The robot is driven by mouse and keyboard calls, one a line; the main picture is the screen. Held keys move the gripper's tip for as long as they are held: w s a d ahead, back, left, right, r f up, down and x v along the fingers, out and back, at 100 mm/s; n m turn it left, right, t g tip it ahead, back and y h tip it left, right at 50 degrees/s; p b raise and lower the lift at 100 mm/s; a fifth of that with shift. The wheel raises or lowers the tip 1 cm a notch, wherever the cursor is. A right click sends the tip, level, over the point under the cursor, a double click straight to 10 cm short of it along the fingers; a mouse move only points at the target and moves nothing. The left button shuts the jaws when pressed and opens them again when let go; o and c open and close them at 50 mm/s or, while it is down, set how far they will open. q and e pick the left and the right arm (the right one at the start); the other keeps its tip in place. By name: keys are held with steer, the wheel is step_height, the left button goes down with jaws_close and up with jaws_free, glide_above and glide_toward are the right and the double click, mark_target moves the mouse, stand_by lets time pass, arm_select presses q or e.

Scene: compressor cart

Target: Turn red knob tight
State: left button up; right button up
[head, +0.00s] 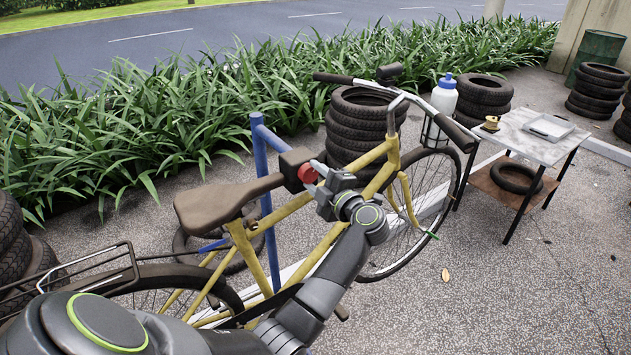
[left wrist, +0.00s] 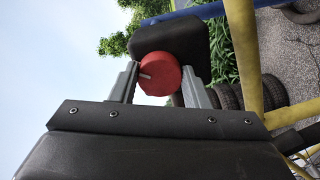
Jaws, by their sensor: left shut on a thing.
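The red knob (head: 307,173) sits on the face of a dark clamp block (head: 294,160) on a blue repair stand (head: 262,150). The clamp is beside the yellow bike frame, just right of the saddle. My left gripper (head: 319,177) reaches the knob from the right and is shut on it. In the left wrist view the knob (left wrist: 160,72) lies between the two grey fingers of my left gripper (left wrist: 161,88), with a pale mark on its face. The clamp block (left wrist: 170,36) shows behind it. My right gripper is out of view.
The yellow bicycle (head: 295,205) stands close around my left arm. Stacked tires (head: 357,125) and a white bottle (head: 444,95) are behind the handlebar. A small table (head: 520,145) stands at right. Open pavement (head: 480,290) lies at lower right.

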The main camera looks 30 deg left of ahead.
arm_select(q)
steer(key=n+b, duration=0.2)
steer(key=n, duration=0.3)
steer(key=shift+f, duration=0.1)
steer(key=shift+n+b, duration=0.65)
steer(key=shift+n, duration=0.25)
steer(key=o, duration=1)
steer(key=shift+r, duration=0.2)
steer(key=shift+d, duration=0.1)
